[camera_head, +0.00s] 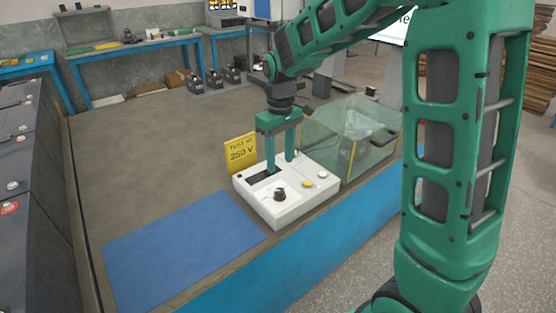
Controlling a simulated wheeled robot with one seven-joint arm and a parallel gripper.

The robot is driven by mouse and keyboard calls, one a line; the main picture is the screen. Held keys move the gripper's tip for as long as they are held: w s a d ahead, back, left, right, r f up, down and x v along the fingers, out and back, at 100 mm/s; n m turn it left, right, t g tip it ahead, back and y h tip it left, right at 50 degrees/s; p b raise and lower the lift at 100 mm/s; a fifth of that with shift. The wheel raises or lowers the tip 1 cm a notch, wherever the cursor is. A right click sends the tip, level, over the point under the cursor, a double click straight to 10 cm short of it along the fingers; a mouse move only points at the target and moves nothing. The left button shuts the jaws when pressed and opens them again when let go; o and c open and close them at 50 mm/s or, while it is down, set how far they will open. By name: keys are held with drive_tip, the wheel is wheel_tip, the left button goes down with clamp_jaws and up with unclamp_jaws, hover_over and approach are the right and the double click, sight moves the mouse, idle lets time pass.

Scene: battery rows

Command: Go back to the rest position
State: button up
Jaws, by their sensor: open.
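My gripper (280,160) is at the end of my green arm, pointing down over the back part of a white tester box (285,215). Its two green fingers are apart, with nothing visible between them. The fingertips are close to the top of the box near a dark slot or display (263,175); I cannot tell whether they touch it. The box has a black knob (280,194), a yellow button (307,184) and a pale button (322,174) on top.
A yellow sign (241,153) reading "250 V" stands behind the box. A clear bin (345,138) stands close on the right. A blue mat (180,250) lies empty at the front left. Several dark devices (213,79) stand at the back. The table's left middle is clear.

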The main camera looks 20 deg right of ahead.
drive_tip(key=s+d+r+m, duration=0.1)
drive_tip(key=s+d+m, duration=0.2)
drive_tip(key=s, duration=0.7)
drive_tip(key=s+d+r+m, duration=0.1)
drive_tip(key=s+d+m, duration=0.3)
drive_tip(key=s+d, duration=0.4)
drive_tip(key=s+d+m, duration=0.4)
drive_tip(key=s+d, duration=0.2)
drive_tip(key=s, duration=0.7)
drive_tip(key=shift+r, duration=0.4)
drive_tip(key=shift+w+f, duration=0.25)
drive_tip(key=shift+w, duration=0.3)
